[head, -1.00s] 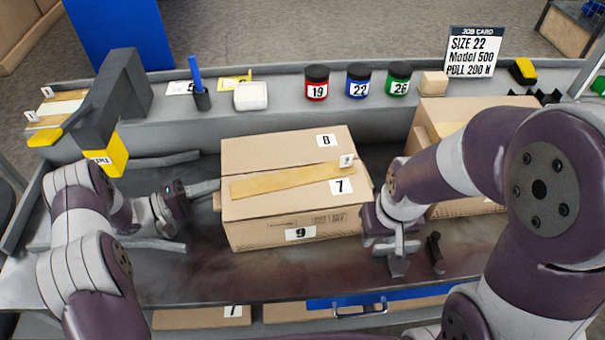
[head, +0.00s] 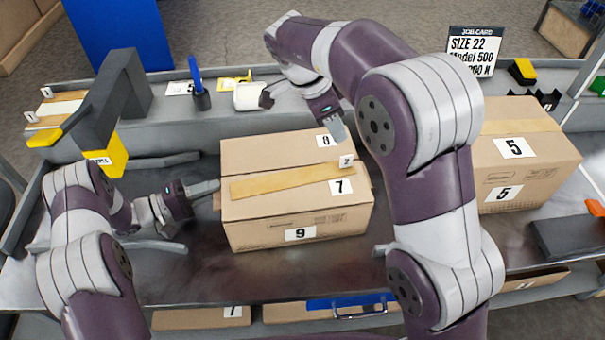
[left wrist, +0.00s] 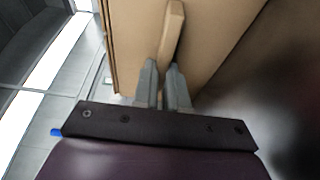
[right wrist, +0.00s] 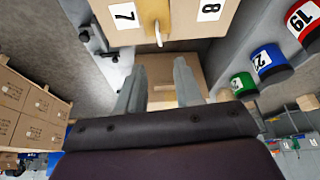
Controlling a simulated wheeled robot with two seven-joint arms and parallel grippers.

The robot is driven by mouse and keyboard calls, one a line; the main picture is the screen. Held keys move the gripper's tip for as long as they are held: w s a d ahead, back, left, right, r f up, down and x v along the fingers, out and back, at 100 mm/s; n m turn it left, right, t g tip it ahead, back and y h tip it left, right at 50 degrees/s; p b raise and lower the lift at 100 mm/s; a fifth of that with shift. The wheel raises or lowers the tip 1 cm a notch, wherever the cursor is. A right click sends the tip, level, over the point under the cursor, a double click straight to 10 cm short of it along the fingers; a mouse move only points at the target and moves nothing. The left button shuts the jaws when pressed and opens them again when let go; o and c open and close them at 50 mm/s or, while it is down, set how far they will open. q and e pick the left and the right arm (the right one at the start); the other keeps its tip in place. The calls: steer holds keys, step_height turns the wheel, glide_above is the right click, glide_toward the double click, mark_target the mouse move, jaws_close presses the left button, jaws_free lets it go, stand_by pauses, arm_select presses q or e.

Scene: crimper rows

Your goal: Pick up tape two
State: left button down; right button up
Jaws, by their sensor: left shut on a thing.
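The tan tape strip (head: 285,181) lies along the top seam of a cardboard box (head: 275,228) with labels 7, 8 and 9. A small tag reading 2 (head: 346,161) stands at its right end. My left gripper (head: 218,187) is at the box's left side, shut on a tan tab (left wrist: 174,32) that sticks out from the box. My right gripper (head: 338,130) is open above the back right of the box, apart from the tag. In the right wrist view, a pale upright piece (right wrist: 159,32), seemingly the tag seen edge-on, is beyond the open fingers (right wrist: 160,70).
A box marked 5 (head: 525,165) stands at the right. A white container (head: 250,97) and a blue-handled tool in a cup (head: 199,90) are on the back ledge. The job card (head: 474,50) stands behind. A grey press with a yellow block (head: 108,157) is at the left.

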mark_target(349, 156)
steer(key=x, duration=1.1)
steer(key=shift+d+f, duration=0.2)
steer(key=shift+f, duration=0.05)
jaws_close()
